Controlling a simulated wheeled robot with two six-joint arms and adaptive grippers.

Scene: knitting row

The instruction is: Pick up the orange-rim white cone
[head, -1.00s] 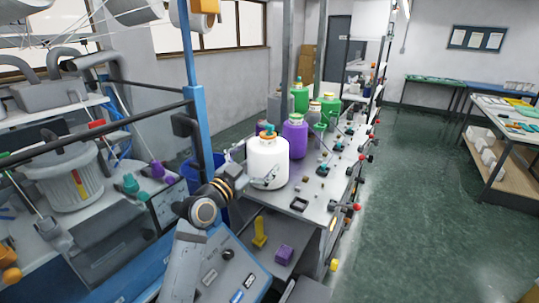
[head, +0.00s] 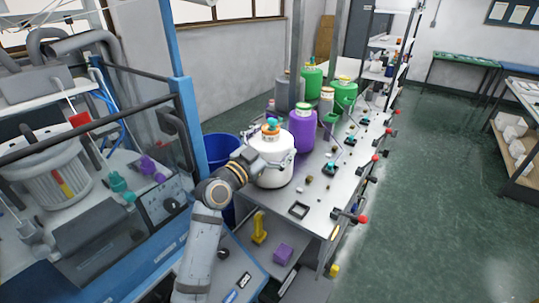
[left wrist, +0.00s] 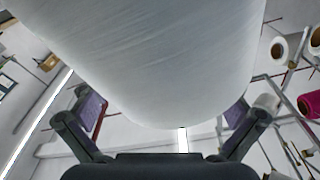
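The orange-rim white cone (head: 272,176) stands upright at the near left end of the grey worktable, with a teal tip on top. In the left wrist view the cone's white surface (left wrist: 165,60) fills the upper middle. The open left fingers (left wrist: 165,108) stand either side of its lower edge, with narrow gaps showing; firm contact cannot be made out. My right gripper is in neither view.
A purple cone (head: 301,132) stands just behind the white one, with green cones (head: 311,80) and a grey one farther back. Small parts and a square black frame (head: 299,210) lie on the table. A blue bin (head: 221,150) is left of it.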

